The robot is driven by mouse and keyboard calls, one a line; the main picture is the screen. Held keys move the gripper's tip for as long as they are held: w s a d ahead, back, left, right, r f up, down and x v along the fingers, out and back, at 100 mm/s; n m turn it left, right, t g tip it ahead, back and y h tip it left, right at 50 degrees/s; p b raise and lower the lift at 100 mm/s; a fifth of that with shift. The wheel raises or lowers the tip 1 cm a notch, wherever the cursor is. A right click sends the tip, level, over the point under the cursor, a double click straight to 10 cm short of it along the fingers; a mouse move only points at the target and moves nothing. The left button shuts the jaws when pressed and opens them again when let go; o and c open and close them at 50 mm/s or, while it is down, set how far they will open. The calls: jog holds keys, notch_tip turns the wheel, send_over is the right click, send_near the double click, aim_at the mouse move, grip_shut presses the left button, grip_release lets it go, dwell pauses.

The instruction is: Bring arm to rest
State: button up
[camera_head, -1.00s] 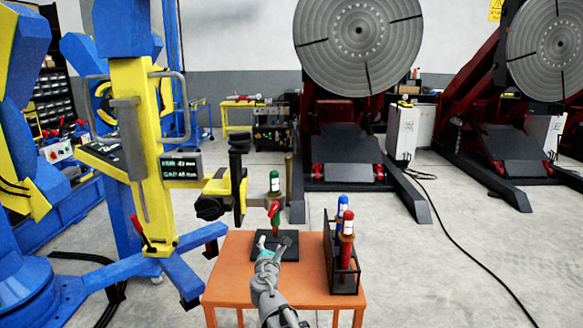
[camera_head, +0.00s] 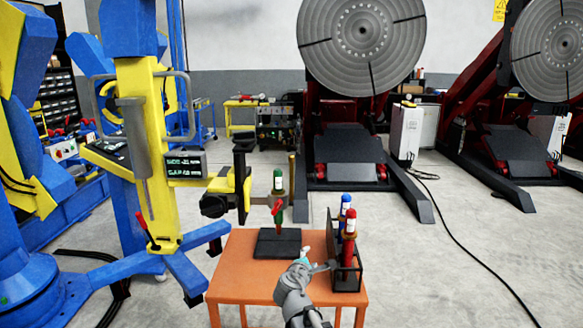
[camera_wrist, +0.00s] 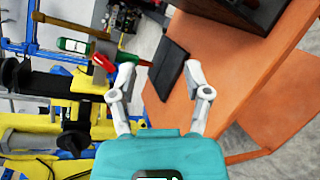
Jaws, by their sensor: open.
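My gripper (camera_head: 315,262) is over the orange table, left of the black rack (camera_head: 345,275). In the wrist view my gripper (camera_wrist: 165,82) has its two fingers spread apart with nothing between them. The orange table (camera_head: 235,280) carries a dark square plate (camera_head: 278,243), which also shows in the wrist view (camera_wrist: 167,68). The green bottle (camera_wrist: 73,46) and red handle (camera_wrist: 103,63) lie beyond the left finger in the wrist view.
The rack holds a red bottle (camera_head: 349,240) and a blue bottle (camera_head: 345,205) close to my gripper. A yellow and blue machine (camera_head: 145,150) stands at left. A large tilting positioner (camera_head: 362,45) stands behind.

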jog(key=s+d+f+m+g+h, duration=0.1)
jog(key=s+d+f+m+g, duration=0.7)
jog(key=d+m, duration=0.3)
jog(key=s+f+m+g+y, duration=0.3)
jog(key=s+m, duration=0.1)
jog(key=s, duration=0.2)
jog(key=s+f+m+g+y, duration=0.3)
jog(key=s+m, duration=0.2)
jog(key=s, duration=0.2)
jog(key=shift+s+d+f+g, duration=0.25)
jog(key=shift+s+f+g, duration=0.05)
jog(key=shift+g, duration=0.1)
